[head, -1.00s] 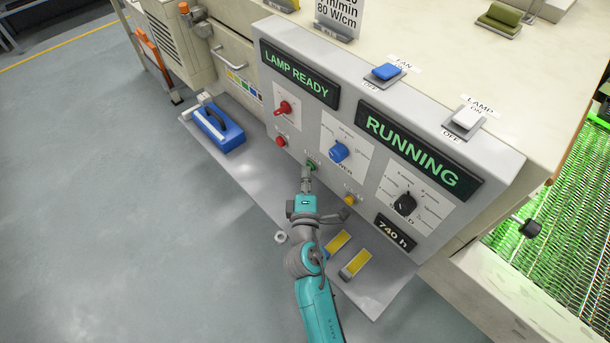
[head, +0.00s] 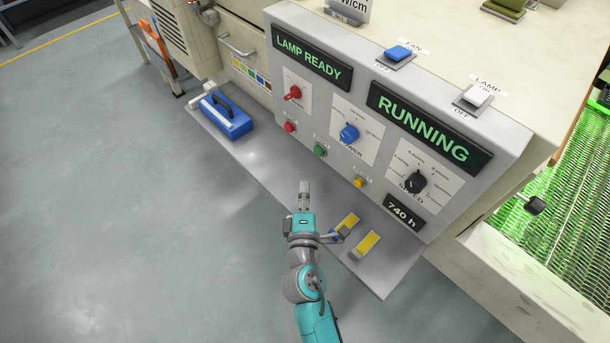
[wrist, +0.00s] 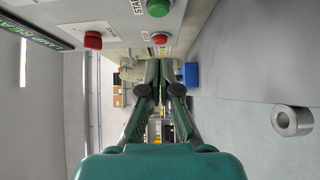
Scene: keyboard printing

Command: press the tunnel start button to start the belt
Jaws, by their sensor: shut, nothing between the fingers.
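The green start button (head: 320,150) sits on the lower row of the grey control panel (head: 350,190), between a red button (head: 290,127) and a yellow button (head: 359,183). In the wrist view the green button (wrist: 158,7) is at the top, with part of its START label beside it. My gripper (head: 304,184) is shut and empty, in front of and below the green button, apart from the panel. Its closed fingers also show in the wrist view (wrist: 160,70). The display on the panel reads RUNNING (head: 430,127); another reads LAMP READY (head: 312,62).
A blue case (head: 226,117) and yellow-topped blocks (head: 367,244) lie on the grey shelf (head: 260,165) below the panel. A green mesh belt (head: 550,220) is at the right. A metal ring (wrist: 293,121) shows in the wrist view. The floor at left is clear.

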